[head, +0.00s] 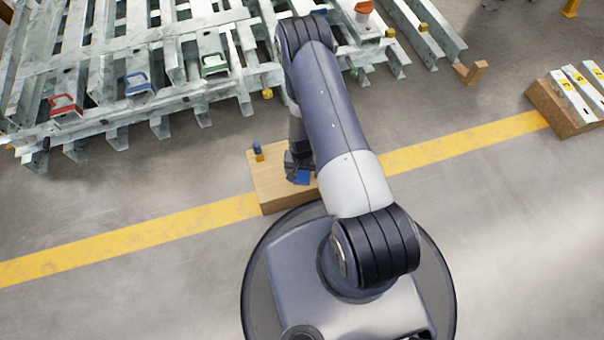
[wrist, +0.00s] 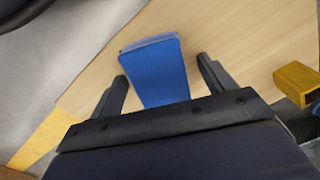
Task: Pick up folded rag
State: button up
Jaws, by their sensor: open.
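The folded rag is blue and lies on a light wooden box top; in the wrist view the rag (wrist: 155,70) sits between my two open fingers. My gripper (wrist: 161,75) is open, with one finger on each side of the rag and a visible gap on the right. Its near end is hidden behind the gripper body. In the head view the rag (head: 301,177) shows as a small blue patch beside my gripper (head: 297,166), which is partly hidden by my arm. I cannot tell whether the fingers touch the rag.
The wooden box (head: 277,187) stands on the floor over a yellow line (head: 200,221). A small yellow and dark item (head: 257,151) stands on its far left corner. Galvanised steel frames (head: 130,70) fill the back left. Another wooden block (head: 563,112) with marked bars is at right.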

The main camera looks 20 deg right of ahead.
jog(key=shift+r, duration=0.1)
jog(key=shift+c, duration=0.6)
jog(key=c, duration=1)
notch_tip(320, 180, up, 10)
jog(key=p, duration=0.4)
